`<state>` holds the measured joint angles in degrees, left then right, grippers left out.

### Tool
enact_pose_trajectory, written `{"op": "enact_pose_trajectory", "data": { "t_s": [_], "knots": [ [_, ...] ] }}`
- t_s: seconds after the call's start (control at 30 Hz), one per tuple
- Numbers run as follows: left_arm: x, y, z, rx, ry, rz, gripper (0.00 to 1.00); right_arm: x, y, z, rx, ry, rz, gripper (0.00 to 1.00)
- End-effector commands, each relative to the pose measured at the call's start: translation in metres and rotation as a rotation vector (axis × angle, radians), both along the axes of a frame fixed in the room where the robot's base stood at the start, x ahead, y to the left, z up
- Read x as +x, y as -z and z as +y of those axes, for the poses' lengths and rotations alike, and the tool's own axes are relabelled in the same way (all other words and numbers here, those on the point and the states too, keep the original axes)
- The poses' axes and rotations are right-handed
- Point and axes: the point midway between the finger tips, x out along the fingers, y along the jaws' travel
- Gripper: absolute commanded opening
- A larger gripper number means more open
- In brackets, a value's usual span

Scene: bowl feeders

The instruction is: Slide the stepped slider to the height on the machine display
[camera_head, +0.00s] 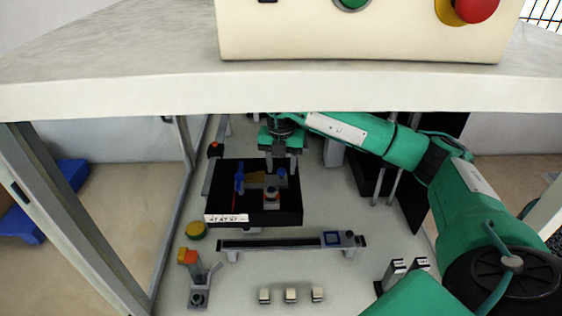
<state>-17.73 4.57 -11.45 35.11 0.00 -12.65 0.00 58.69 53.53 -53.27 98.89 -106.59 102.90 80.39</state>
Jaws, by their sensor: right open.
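My right gripper (281,158) hangs pointing down over the back of a black box (285,218) with a white label on its front. Its jaws are apart, and I see nothing between them. In the box stand two blue posts, an orange-brown block (257,176) and a small grey and orange part (271,195). I cannot tell which part is the stepped slider. In front of the box is a long dark rail (275,244) with a small blue-screened unit (333,239) near its right end. No readable height shows. My left gripper is not in view.
Three small pale blocks (291,295) lie in front of the rail. A yellow round part (196,230) and an orange-topped fixture (190,258) stand at left. A cream panel (400,35) with a red button (477,9) sits on the shelf (150,85) above.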

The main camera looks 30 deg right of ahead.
Motion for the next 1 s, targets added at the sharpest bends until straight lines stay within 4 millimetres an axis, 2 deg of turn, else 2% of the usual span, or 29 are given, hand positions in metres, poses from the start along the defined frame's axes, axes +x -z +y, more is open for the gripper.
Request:
{"op": "enact_pose_trajectory", "data": {
  "t_s": [0.13,0.3,0.5,0.53,0.73,1.0],
  "knots": [
    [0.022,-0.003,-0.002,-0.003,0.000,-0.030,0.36,0.000,0.004,0.000,0.001,0.000,-0.001,0.45],
    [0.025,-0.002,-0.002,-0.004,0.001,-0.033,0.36,0.000,0.004,0.000,0.001,0.000,-0.001,0.43],
    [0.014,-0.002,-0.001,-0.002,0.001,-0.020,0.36,0.000,0.003,0.000,0.001,0.000,-0.001,0.04],
    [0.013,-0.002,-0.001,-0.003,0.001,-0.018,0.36,0.000,0.003,0.000,0.001,0.000,-0.001,0.00],
    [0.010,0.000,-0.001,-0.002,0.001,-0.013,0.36,0.001,0.004,0.003,0.002,-0.001,-0.002,0.00],
    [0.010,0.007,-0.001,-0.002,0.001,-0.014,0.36,0.014,0.003,0.022,0.003,-0.001,-0.003,0.00]
  ]
}}
